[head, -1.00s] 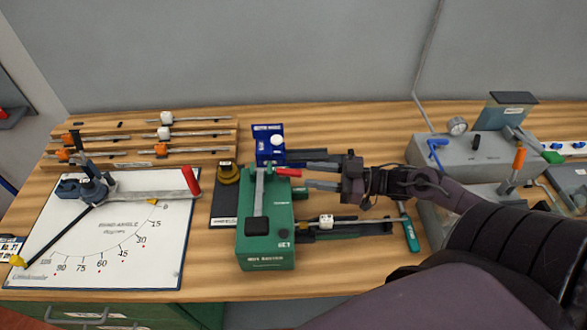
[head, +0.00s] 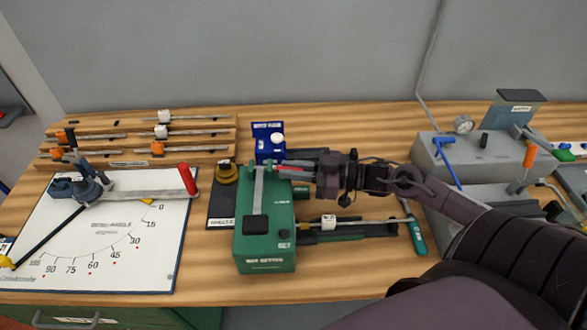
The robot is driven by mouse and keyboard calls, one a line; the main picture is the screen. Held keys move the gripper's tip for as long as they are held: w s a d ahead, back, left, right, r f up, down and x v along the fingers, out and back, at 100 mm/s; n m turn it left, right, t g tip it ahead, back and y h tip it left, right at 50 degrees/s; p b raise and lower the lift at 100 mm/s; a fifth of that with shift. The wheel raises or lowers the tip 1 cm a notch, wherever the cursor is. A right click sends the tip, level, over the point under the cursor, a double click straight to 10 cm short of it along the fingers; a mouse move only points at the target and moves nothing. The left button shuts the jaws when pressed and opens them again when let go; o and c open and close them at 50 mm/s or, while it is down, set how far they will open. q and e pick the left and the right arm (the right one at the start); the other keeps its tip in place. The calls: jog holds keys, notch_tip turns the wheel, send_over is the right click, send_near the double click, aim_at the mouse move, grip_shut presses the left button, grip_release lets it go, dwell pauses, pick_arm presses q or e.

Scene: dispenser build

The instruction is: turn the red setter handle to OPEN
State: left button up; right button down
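The red setter handle (head: 290,169) sticks out to the right from the top of the green setter box (head: 266,245), near its back end. A grey bar (head: 259,188) runs along the box top to a black block. My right gripper (head: 297,170) comes in from the right, and its fingers are at the red handle, one on the far side and one on the near side. They partly hide the handle. It is too small to tell whether the fingers press on it. I cannot read an OPEN mark. My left gripper is not in view.
A blue block with a white knob (head: 277,139) stands behind the green box. A black plate with a yellow knob (head: 227,173) is left of it. A rod fixture (head: 335,228) lies right. An angle board (head: 110,250) with a red-handled lever is at left, grey machines (head: 480,155) at right.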

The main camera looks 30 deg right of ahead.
jog(key=shift+w+d+f+n+g+y+b, duration=0.1)
jog(key=shift+w+n+g+y+b, duration=0.05)
jog(key=shift+n+g+y+b, duration=0.3)
jog(key=shift+w+d+f+n+g+y+b, duration=0.1)
jog(key=shift+n+g+y+b, duration=0.2)
jog(key=shift+b, duration=0.2)
jog(key=shift+r+n+g+y+b, duration=0.1)
jog(key=shift+n+g+y+b, duration=0.35)
jog(key=shift+g, duration=0.3)
jog(key=shift+r, duration=0.1)
jog(key=c, duration=1.4)
grip_release()
jog(key=shift+s+d, duration=0.3)
jog(key=shift+d, duration=0.2)
jog(key=v, duration=0.6)
jog(key=shift+s+d+b, duration=0.2)
jog(key=shift+d+b, duration=0.05)
jog(key=shift+b, duration=0.2)
